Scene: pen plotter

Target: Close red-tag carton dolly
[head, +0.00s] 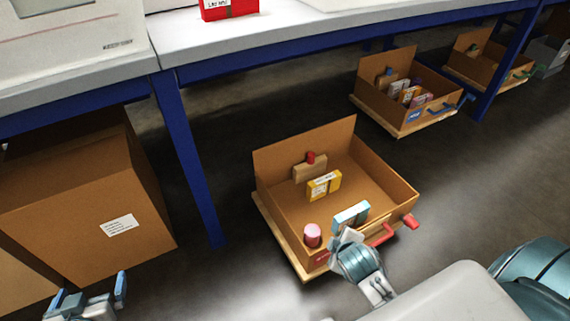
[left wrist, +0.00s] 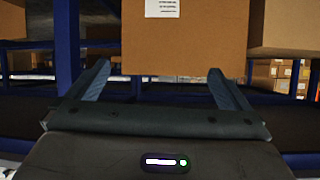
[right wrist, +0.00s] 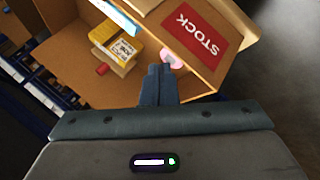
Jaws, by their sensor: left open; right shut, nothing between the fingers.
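The red-tag carton dolly is an open brown carton (head: 385,178) on a wooden base, standing on the floor out in front of the bench. Its red handle (head: 383,236) juts from the front side. Its red STOCK tag (right wrist: 195,33) shows in the right wrist view. Inside are a yellow box (head: 323,187), a light-blue box (head: 351,215), a pink-topped can (head: 312,236) and a brown block with a red cap. My right gripper (head: 346,238) is shut and empty at the carton's front wall; contact is unclear. My left gripper (head: 90,292) is open and empty, away from the dolly at lower left.
A blue-framed bench (head: 300,42) runs across the back, with a leg (head: 188,160) left of the dolly. A large closed carton (head: 75,210) stands at left. Two more carton dollies (head: 385,103) (head: 468,62) stand at back right. Dark floor is clear right of the dolly.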

